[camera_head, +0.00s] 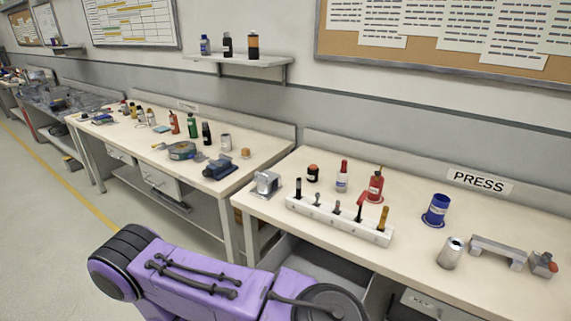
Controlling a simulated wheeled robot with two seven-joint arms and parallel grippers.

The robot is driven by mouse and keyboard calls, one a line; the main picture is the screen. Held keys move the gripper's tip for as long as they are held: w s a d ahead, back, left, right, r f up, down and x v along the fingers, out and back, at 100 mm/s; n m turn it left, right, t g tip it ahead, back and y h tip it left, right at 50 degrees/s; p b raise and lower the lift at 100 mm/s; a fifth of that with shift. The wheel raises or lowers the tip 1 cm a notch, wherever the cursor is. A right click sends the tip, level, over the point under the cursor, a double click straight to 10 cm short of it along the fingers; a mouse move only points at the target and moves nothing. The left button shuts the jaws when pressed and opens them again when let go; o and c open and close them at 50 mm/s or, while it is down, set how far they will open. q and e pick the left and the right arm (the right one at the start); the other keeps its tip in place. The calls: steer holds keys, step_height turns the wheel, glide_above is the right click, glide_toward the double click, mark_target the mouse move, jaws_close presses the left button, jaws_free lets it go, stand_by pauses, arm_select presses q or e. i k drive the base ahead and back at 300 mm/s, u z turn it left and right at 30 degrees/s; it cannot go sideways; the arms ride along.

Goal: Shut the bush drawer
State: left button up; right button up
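Under the bench labelled PRESS, a grey drawer (338,262) stands pulled out, with part of its inside showing. My purple arm covers its front and near part, so any label on it is hidden and I cannot confirm that it is the bush drawer. Another drawer front (428,304), with a partly cut-off label that seems to read KEY, shows to its right at the bottom edge. Neither of my grippers is in view. I cannot tell whether the arm touches the drawer.
The PRESS bench (330,246) holds a white rack (340,220) of upright tools, bottles, a blue container (436,210), a metal can (450,252) and a grey bracket (497,250). Another cluttered bench (150,140) stands to the left. The floor (50,230) at left is clear.

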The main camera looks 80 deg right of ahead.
mark_target(291, 252)
steer(key=k, duration=0.85)
steer(key=z, duration=1.65)
steer(key=i, duration=0.5)
steer(key=u, duration=0.05)
